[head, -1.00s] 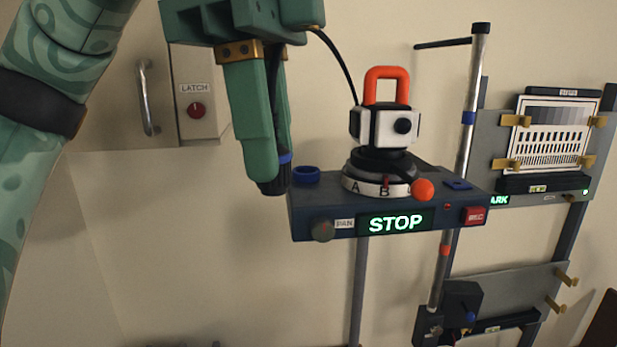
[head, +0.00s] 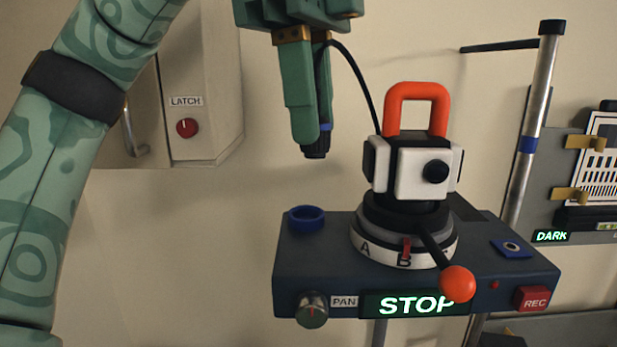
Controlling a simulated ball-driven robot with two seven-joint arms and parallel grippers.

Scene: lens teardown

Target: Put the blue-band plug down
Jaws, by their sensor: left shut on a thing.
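The blue-band plug (head: 316,151) is black with a blue band and points down. My left gripper (head: 311,135) is shut on it and holds it in the air, with the near finger covering much of it. In the picture the plug hangs above the blue ring holder (head: 306,218) at the left end of the dark console (head: 330,255), clearly apart from it. A black cable (head: 355,72) runs from the gripper area down behind the white camera cube (head: 412,168). My right gripper is out of view.
The cube with its orange handle (head: 417,92) stands on a lettered dial (head: 400,250) with an orange-knobbed lever (head: 457,284). A flat blue socket (head: 511,248) lies at the console's right. A metal pole (head: 528,140) rises behind. A latch cabinet (head: 200,90) is at the left.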

